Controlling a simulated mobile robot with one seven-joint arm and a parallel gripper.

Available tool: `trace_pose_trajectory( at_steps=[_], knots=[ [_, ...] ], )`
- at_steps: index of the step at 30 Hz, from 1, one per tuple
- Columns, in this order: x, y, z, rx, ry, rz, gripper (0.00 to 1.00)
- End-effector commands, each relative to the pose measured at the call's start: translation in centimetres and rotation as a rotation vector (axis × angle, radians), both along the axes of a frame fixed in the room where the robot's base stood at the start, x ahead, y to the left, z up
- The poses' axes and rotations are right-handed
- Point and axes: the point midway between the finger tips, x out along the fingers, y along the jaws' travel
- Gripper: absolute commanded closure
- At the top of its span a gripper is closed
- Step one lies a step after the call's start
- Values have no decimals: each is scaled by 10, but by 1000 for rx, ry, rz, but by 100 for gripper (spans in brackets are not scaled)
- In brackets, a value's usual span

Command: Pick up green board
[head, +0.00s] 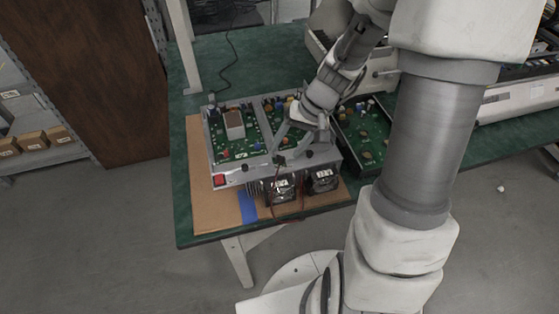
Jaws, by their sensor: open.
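A green board (236,140) with a pale block and small parts on it lies in the left bay of a grey metal chassis (235,180) on the table. A second green board (272,108) shows in the bay beside it, partly hidden by my gripper. A third green board (364,138) lies in a dark tray to the right of the chassis, partly hidden by my arm. My gripper (299,145) is open and points down over the right part of the chassis. I cannot tell whether its fingers touch anything.
The chassis rests on a brown sheet (199,150) on the green table (265,64). Two fan-like units (281,189) and wires sit at its front edge. A white table post (184,45) stands behind left. Light-coloured equipment (380,72) stands at the back right.

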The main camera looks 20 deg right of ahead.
Motion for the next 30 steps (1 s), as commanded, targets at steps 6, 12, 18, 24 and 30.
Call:
trace_pose_trajectory(
  at_steps=[6,12,18,24,30],
  knots=[
    [0,11,-28,0,1,2,40],
    [0,12,-31,0,0,1,40],
    [0,12,-30,0,0,1,62],
    [0,12,-30,0,0,1,98],
    [0,12,-30,0,0,1,100]
  ],
)
